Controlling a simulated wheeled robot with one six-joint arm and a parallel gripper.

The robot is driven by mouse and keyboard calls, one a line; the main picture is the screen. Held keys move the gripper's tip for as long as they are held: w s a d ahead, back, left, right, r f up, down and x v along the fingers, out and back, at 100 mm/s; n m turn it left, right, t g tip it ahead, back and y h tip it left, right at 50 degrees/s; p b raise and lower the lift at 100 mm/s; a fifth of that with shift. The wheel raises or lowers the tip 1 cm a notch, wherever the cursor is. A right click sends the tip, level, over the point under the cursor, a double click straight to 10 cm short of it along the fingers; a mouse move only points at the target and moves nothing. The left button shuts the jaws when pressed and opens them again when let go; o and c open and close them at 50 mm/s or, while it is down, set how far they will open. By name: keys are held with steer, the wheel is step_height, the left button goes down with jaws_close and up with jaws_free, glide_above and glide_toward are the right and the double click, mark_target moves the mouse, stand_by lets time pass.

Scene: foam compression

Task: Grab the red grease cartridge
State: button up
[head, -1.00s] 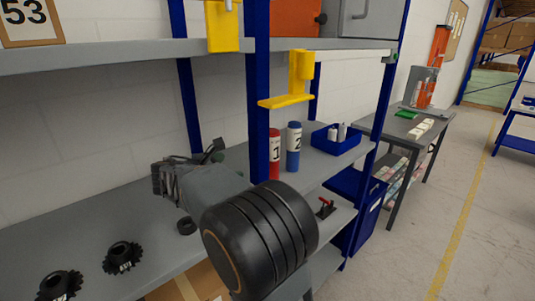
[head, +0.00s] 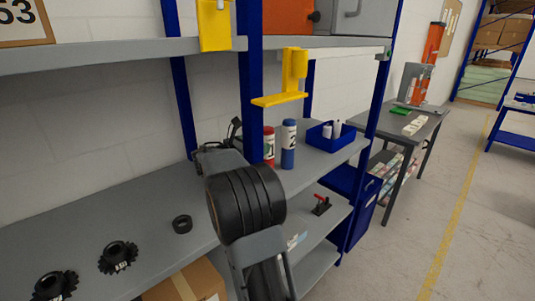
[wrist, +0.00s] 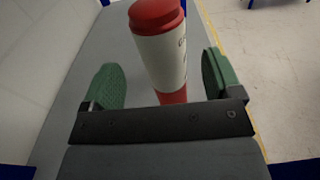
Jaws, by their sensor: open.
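The red grease cartridge (head: 269,147) stands upright on the middle shelf (head: 147,205), beside a blue cartridge (head: 288,146). In the wrist view the red cartridge (wrist: 158,48) has a red cap, a white label band and a red lower end. My gripper (wrist: 161,62) is open, with one green-padded finger on each side of the cartridge in the picture and visible gaps to both. Its dark crossbar hides the foot of the cartridge. I cannot tell how deep it sits between the pads. In the head view my arm hides most of the gripper, left of the cartridge.
A blue bin (head: 330,139) with white bottles stands right of the cartridges. A blue rack post (head: 250,85) rises close to the red one. A yellow bracket (head: 292,80) hangs above. Black gears (head: 118,257) and a black ring (head: 182,224) lie on the shelf at left.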

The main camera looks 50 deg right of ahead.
steer(key=shift+s+d+f+p, duration=0.15)
steer(key=shift+d+p, duration=0.35)
steer(key=shift+d, duration=0.8)
steer(key=shift+s+d+f+p, duration=0.15)
steer(key=shift+d+p, duration=0.3)
steer(key=shift+d, duration=0.85)
jaws_close()
